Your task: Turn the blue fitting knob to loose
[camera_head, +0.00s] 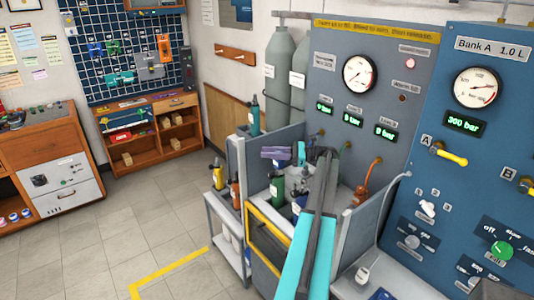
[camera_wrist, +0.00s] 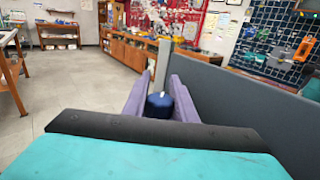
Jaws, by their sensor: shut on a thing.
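The blue fitting knob (camera_wrist: 160,106) is a dark blue round cap in the middle of the wrist view. My gripper (camera_wrist: 160,88) has its two purple fingers on either side of it, shut on it. In the head view my gripper (camera_head: 290,154) is over the grey-walled bay, among the bottles. There the knob cannot be made out clearly between the fingers. Its marking and its turned position cannot be read.
A grey partition (camera_wrist: 245,105) runs close along the right of the fingers in the wrist view. Bottles, including a green one (camera_head: 277,189), stand in the bay near my arm. The blue gauge panel (camera_head: 335,105) rises behind. Open floor (camera_head: 150,215) lies to the left.

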